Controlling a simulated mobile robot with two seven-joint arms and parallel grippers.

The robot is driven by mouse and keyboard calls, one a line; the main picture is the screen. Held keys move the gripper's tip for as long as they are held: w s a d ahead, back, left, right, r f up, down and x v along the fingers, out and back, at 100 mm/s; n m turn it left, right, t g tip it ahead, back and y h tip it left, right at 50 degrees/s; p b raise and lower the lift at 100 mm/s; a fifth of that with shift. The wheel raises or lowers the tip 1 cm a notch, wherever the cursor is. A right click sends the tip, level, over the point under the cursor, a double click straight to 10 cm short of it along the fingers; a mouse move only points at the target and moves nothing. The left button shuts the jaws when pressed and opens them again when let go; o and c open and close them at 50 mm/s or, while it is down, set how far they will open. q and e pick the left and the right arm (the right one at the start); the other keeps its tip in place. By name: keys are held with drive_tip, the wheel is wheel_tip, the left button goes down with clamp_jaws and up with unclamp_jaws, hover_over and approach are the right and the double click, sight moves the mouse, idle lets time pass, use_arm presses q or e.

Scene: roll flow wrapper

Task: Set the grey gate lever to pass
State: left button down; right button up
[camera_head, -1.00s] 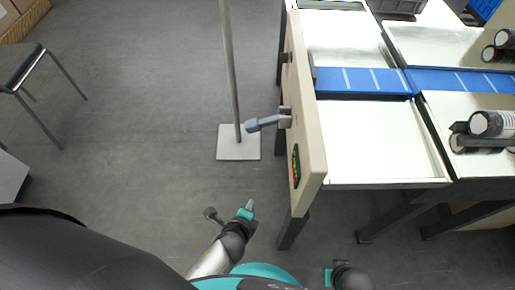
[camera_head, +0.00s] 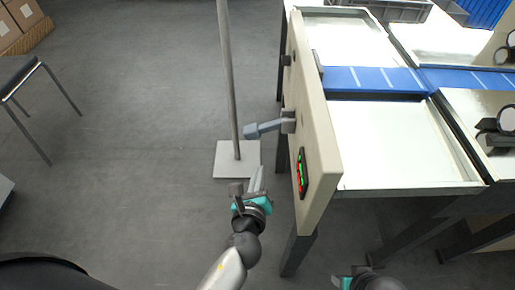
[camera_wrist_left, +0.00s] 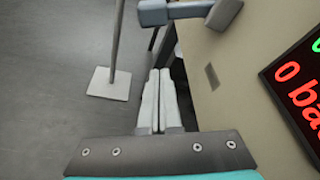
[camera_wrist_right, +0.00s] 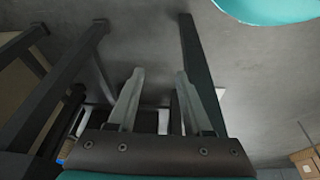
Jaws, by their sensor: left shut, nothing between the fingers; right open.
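The grey gate lever (camera_head: 264,128) sticks out to the left from the outer side of the beige panel (camera_head: 315,130) of the machine. It also shows at the top of the left wrist view (camera_wrist_left: 180,11). My left gripper (camera_head: 258,170) is shut and empty, below the lever in the head view and apart from it. Its closed fingers (camera_wrist_left: 157,75) point toward the lever side in the left wrist view. My right gripper (camera_wrist_right: 157,75) is open and empty, low beside the machine's legs. In the head view only part of the right wrist shows at the bottom edge.
A grey pole on a square base plate (camera_head: 228,168) stands just left of the lever. A lit display (camera_head: 302,173) is on the panel. A blue belt (camera_head: 365,79) crosses the machine. A chair (camera_head: 25,90) stands at far left; the floor between is clear.

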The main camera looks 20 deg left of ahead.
sight(265, 127)
use_arm(q)
drive_tip(key=b+x, duration=0.3)
drive_tip(key=x, duration=0.7)
use_arm(e)
wheel_tip(265, 127, up, 5)
drive_tip(key=t, duration=0.1)
use_arm(q)
drive_tip(key=shift+s+a+r+p, duration=0.1)
drive_tip(key=shift+a+r+p, duration=0.15)
drive_tip(key=shift+r+p, duration=0.3)
drive_tip(key=shift+s+a+r+p, duration=0.1)
drive_tip(key=shift+a+r+p, duration=0.3)
drive_tip(key=shift+r, duration=0.3)
drive_tip(key=shift+s+a+r+p, duration=0.1)
drive_tip(key=shift+a+r+p, duration=0.05)
drive_tip(key=shift+r+p, duration=0.45)
use_arm(e)
drive_tip(key=shift+g, duration=0.5)
drive_tip(key=shift+f, duration=2.55)
drive_tip(key=shift+r, duration=0.1)
